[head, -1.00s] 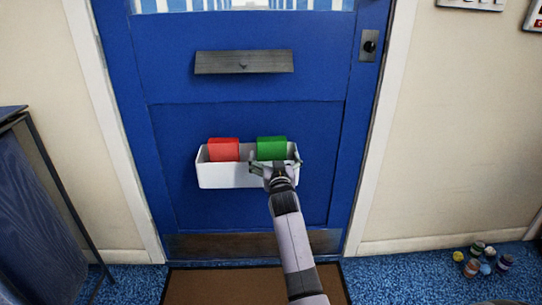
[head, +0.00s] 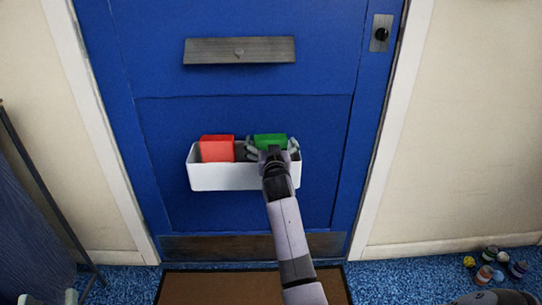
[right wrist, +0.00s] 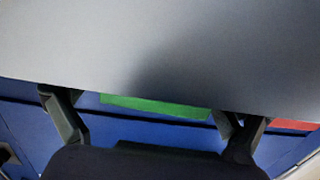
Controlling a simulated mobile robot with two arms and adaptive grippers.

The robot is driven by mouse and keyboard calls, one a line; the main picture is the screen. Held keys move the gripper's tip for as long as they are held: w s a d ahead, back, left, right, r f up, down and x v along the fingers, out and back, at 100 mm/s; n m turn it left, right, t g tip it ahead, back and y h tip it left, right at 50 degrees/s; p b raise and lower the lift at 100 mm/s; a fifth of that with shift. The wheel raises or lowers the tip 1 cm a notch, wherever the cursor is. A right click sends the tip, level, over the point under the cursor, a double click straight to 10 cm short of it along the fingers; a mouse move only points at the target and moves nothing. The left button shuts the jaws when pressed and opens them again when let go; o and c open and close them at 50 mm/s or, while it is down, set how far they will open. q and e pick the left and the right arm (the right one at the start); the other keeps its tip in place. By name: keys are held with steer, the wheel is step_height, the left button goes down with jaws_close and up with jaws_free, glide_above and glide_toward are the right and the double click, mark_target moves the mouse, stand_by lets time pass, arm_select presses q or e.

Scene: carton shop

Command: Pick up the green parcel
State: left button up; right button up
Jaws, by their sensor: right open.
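The green parcel (head: 270,139) stands in the right part of a white tray box (head: 225,179) fixed low on the blue door. My right gripper (head: 272,148) is open, with one finger at each side of the green parcel; the wrist hides the parcel's lower part. In the right wrist view, a strip of the green parcel (right wrist: 155,106) shows between the open fingers. I cannot tell whether they touch it. My left gripper (head: 47,298) just shows at the bottom left edge, its two tips apart.
A red parcel (head: 217,149) stands in the left part of the box, with a gap to the green one. A metal letter slot (head: 239,50) is above. A brown mat (head: 215,287) lies before the door.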

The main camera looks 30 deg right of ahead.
steer(key=shift+r, duration=0.1)
steer(key=shift+c, duration=0.6)
steer(key=c, duration=1.5)
